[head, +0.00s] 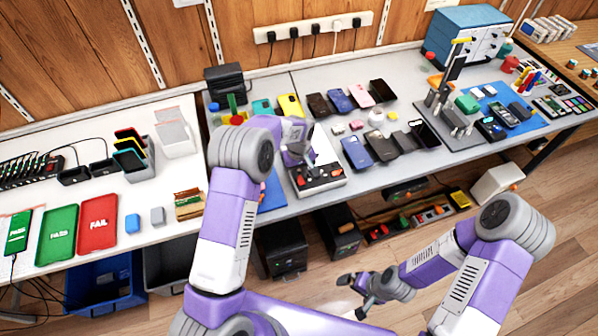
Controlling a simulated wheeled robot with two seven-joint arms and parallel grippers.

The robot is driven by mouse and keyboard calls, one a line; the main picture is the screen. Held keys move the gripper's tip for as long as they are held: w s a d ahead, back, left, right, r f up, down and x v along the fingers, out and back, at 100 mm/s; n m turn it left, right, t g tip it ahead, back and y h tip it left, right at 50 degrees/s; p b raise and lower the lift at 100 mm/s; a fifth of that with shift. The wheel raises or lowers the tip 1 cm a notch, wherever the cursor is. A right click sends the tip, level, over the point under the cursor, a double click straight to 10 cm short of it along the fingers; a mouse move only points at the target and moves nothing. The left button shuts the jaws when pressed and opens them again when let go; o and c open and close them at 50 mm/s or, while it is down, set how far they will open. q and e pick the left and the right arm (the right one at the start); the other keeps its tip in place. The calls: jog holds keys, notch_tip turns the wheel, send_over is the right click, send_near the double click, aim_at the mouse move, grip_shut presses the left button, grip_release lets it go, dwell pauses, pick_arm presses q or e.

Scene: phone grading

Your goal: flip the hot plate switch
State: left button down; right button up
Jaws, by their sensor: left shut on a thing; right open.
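The hot plate (322,183) is a low dark device with a pale front edge and small red parts on top. It sits at the front edge of the grey bench, left of the middle. My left gripper (309,160) reaches over it from behind my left arm. It is shut at the hot plate's top, apparently on the switch. The switch itself is too small and too covered to make out. My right gripper (354,294) is open and empty, low in front of the bench, over the floor.
Several phones (357,153) lie right of the hot plate. Green and red trays (97,222) lie on the white table at left. Black boxes (283,247) stand below the bench.

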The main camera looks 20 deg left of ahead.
aim_at(302, 183)
pick_arm(q)
jog(key=shift+s+d+t+y+b, duration=0.2)
jog(key=shift+t+y+b, duration=0.2)
jog(key=shift+t+b, duration=0.3)
jog(key=shift+s+d+t+y+b, duration=0.15)
jog(key=shift+t+y+b, duration=0.3)
jog(key=shift+b, duration=0.45)
jog(key=shift+a+r+t+b, duration=0.1)
jog(key=shift+r+t+b, duration=0.05)
jog(key=shift+t+b, duration=0.15)
jog(key=c, duration=1)
grip_release()
jog(key=shift+o, duration=0.2)
jog(key=shift+r, duration=0.15)
jog(key=p+v, duration=0.1)
jog(key=v, duration=0.6)
jog(key=shift+s+r+p, duration=0.1)
jog(key=shift+r+p, duration=0.1)
jog(key=shift+p, duration=0.1)
jog(key=shift+f, duration=0.1)
